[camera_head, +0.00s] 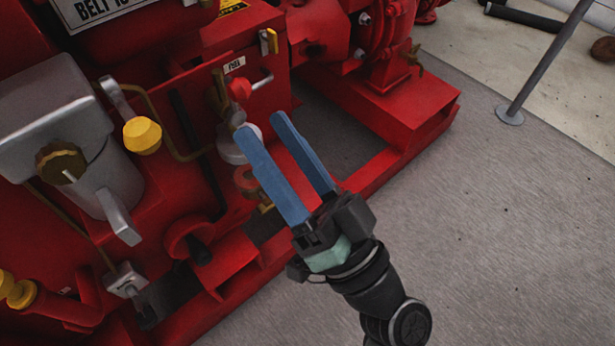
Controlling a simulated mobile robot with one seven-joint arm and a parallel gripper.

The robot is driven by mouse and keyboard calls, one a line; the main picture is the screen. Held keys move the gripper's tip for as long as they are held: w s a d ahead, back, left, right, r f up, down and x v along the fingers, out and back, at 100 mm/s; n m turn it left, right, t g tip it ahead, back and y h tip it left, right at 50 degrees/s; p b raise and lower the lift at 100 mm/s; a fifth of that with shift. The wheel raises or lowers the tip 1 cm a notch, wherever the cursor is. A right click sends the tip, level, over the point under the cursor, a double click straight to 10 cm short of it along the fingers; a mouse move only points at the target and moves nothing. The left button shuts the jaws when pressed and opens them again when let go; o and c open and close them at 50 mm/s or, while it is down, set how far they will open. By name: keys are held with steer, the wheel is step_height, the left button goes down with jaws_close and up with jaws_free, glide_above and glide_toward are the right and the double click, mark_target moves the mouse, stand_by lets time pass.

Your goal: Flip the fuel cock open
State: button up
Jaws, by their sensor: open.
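A small white label (235,65), which seems to read "FUEL", is on the red pumpset. Just below it are a red knob (240,88) and a short silver lever (262,80) pointing right. These look like the fuel cock, but I cannot tell which part is its handle or how it is set. My gripper (260,126) has two long blue fingers, apart and empty. Its fingertips are just below the knob and lever in the picture, with a visible gap to them. The left finger partly covers a round pale metal part (232,150) under the knob.
A yellow knob (143,135), a grey metal housing (60,125) and brass pipes crowd the left. A yellow-handled part (269,41) is above the lever. A red base frame (400,140) runs at right. A thin grey post (510,115) stands on open concrete floor.

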steer(key=p+v, duration=0.1)
steer(key=v, duration=0.5)
steer(key=shift+s+d, duration=0.15)
steer(key=shift+s, duration=0.05)
steer(key=shift+f, duration=0.15)
